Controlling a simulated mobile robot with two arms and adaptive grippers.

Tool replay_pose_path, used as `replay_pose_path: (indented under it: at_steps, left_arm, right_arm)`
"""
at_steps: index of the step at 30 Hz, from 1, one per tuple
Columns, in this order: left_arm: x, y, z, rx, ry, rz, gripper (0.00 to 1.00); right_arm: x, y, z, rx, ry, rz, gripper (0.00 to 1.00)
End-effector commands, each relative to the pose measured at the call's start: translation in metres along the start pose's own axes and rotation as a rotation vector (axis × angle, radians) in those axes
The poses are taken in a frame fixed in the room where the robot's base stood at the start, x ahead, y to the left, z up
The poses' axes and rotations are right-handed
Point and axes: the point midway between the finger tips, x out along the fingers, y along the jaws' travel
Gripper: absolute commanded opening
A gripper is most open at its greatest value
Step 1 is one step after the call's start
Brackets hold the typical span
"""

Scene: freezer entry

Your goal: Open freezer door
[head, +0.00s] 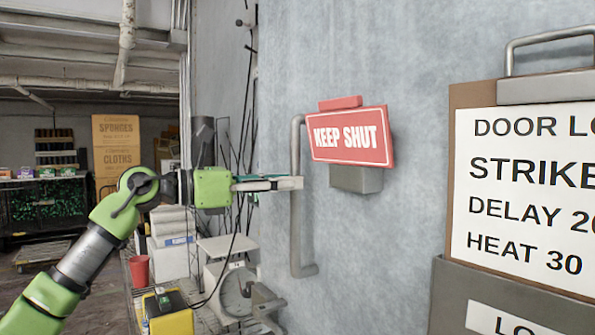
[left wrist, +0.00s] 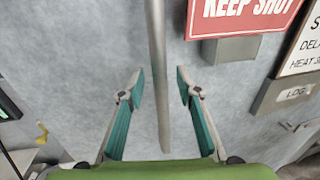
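The freezer door (head: 400,60) is a frosty grey-blue panel; no open gap shows at it. Its handle (head: 296,235) is a vertical grey metal bar with bent ends. My left gripper (head: 284,183) reaches in from the left at the bar's middle, and one finger covers part of the bar. In the left wrist view my left gripper (left wrist: 161,84) is open, its teal-padded fingers on either side of the handle (left wrist: 158,45), with a gap on both sides. My right gripper is not in view.
A red "KEEP SHUT" sign (head: 350,136) on a grey box (head: 356,179) sits just right of the handle. A clipboard notice (head: 530,190) is further right. Left of the door stand a wire shelf with a scale (head: 228,285), a yellow box (head: 170,318) and a red cup (head: 139,270).

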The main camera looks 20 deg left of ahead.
Motion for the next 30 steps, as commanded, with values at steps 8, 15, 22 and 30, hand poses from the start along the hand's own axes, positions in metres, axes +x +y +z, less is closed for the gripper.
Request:
replay_pose_path:
  at_steps: [8,15,22,30]
  left_arm:
    - [0.029,0.0,0.001,0.0,0.0,0.0,0.32]
    - [0.032,0.0,0.0,0.001,0.0,0.001,0.32]
    - [0.031,0.0,0.0,0.0,0.0,0.001,0.0]
    - [0.028,-0.001,-0.001,0.001,-0.001,0.003,0.0]
  right_arm:
    - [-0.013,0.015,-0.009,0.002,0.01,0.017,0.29]
    - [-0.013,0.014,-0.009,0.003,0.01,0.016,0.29]
    - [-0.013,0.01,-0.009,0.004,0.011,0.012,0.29]
    - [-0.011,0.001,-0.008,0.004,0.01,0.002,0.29]
